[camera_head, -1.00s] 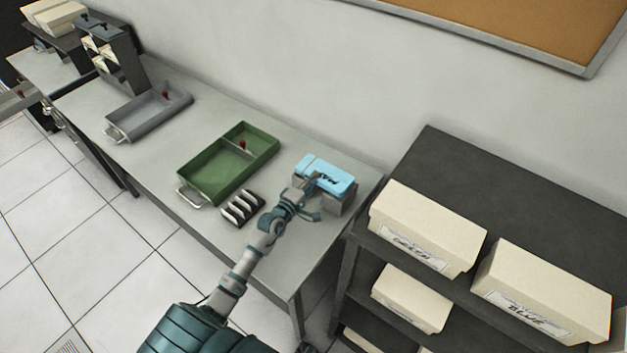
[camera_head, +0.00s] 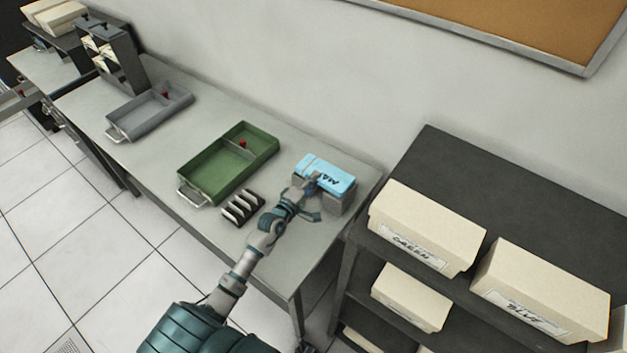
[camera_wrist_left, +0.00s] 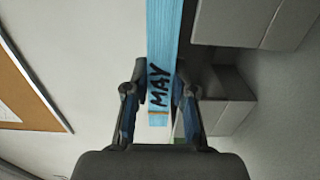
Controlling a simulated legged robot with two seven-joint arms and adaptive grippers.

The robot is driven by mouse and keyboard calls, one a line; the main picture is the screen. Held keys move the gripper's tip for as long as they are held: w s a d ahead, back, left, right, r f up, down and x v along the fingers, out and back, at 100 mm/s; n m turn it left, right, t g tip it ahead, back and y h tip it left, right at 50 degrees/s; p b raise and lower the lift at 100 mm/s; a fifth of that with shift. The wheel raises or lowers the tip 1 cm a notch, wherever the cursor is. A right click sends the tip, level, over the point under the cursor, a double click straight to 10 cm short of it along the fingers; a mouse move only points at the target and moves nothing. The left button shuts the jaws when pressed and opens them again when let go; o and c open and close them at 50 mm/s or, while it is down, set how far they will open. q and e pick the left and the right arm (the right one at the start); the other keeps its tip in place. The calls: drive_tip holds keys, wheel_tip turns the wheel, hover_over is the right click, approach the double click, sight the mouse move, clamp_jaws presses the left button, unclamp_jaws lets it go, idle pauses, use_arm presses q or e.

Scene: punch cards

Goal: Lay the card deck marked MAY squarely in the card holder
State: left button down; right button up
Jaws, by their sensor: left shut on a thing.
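The light blue card deck marked MAY (camera_head: 338,179) is at the right end of the table, over a grey block-like piece (camera_head: 336,204) that looks like the card holder. In the left wrist view the deck (camera_wrist_left: 164,45) runs upward between the fingers, with its lettering facing the camera. My left gripper (camera_head: 310,186) is shut on the near side of the deck. Grey blocks of the holder (camera_wrist_left: 226,102) show beside the deck in the wrist view. I cannot tell whether the deck rests on the holder or is just above it.
A green tray (camera_head: 197,191) with a red knob and a black-and-white slotted piece (camera_head: 243,207) stand left of the deck. A grey tray (camera_head: 124,131) is farther left. A dark shelf (camera_head: 450,160) with cream boxes stands close on the right. The wall is behind.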

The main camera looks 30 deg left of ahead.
use_arm(q)
drive_tip(key=shift+f+b, duration=1.55)
drive_tip(key=shift+f, duration=0.45)
drive_tip(key=c, duration=0.9)
unclamp_jaws()
drive_tip(key=s, duration=0.4)
drive_tip(key=s+a, duration=0.1)
drive_tip(key=s, duration=0.7)
drive_tip(key=shift+a, duration=0.4)
drive_tip(key=shift+w, duration=0.1)
